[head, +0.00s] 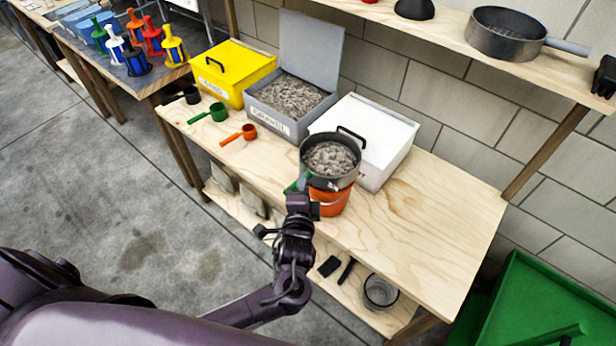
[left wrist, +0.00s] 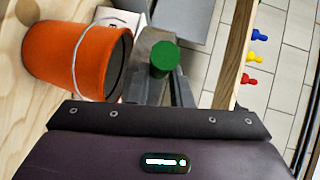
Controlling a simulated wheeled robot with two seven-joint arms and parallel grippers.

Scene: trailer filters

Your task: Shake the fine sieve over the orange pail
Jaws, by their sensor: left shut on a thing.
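The sieve (head: 331,181) is a dark round pan filled with grey lumpy gravel (head: 330,157). My left gripper (head: 298,190) is shut on its green handle, whose round end shows in the left wrist view (left wrist: 165,56) between the fingers (left wrist: 163,85). The sieve is above the orange pail (head: 329,203), roughly level, and hides the pail's mouth in the head view. I cannot tell whether it touches the rim. The pail also shows in the left wrist view (left wrist: 66,58), beside the gripper. My right gripper is in neither view.
Behind the pail stand a white lidded box (head: 385,135), an open grey gravel box (head: 270,122) and a yellow box (head: 232,70). Orange (head: 248,132) and green (head: 218,112) scoops lie to the left. Another pan (head: 505,42) sits on the upper shelf. The bench's right part is clear.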

